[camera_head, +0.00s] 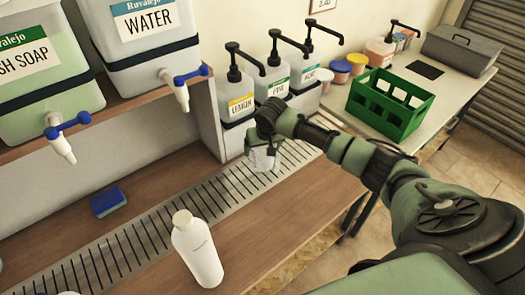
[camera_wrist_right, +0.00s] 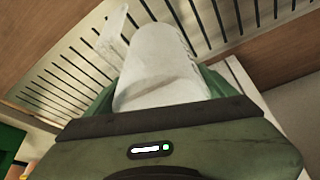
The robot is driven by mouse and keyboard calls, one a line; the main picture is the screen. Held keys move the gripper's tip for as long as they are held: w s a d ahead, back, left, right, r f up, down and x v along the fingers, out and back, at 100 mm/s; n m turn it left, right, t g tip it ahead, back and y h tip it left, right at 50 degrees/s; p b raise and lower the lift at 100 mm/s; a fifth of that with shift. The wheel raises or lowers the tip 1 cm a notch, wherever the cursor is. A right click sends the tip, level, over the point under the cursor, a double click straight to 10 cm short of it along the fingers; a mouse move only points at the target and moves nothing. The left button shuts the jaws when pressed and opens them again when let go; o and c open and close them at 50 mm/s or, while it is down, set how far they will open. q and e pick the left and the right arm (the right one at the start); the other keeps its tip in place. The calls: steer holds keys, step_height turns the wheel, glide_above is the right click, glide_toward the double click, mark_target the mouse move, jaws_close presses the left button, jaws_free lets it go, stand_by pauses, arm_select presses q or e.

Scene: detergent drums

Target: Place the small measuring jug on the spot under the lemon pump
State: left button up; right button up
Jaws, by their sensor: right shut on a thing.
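The small measuring jug (camera_head: 262,159) is pale and translucent, over the slotted drain grate (camera_head: 225,190) in front of the lemon pump drum. My right gripper (camera_head: 266,138) is shut on it; in the right wrist view the jug (camera_wrist_right: 160,65) lies between the fingers, its handle to the left. I cannot tell whether its base touches the grate. My left gripper is not in view.
Two more pump drums (camera_head: 272,82) stand right of the lemon one. A white bottle (camera_head: 197,250) stands at the counter front, and a blue sponge (camera_head: 108,201) lies at left. A green crate (camera_head: 389,104) is on the right table. Tapped drums sit on the shelf (camera_head: 140,97).

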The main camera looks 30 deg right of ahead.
steer(key=shift+f, duration=0.8)
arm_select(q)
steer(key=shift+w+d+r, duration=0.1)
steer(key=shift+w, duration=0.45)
arm_select(e)
steer(key=shift+f, duration=0.15)
steer(key=o, duration=1.2)
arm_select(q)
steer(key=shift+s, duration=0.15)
arm_select(e)
steer(key=shift+r, duration=0.3)
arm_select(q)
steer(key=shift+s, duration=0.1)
arm_select(e)
steer(key=v, duration=1.1)
steer(key=shift+s+r, duration=0.25)
steer(key=shift+r, duration=0.05)
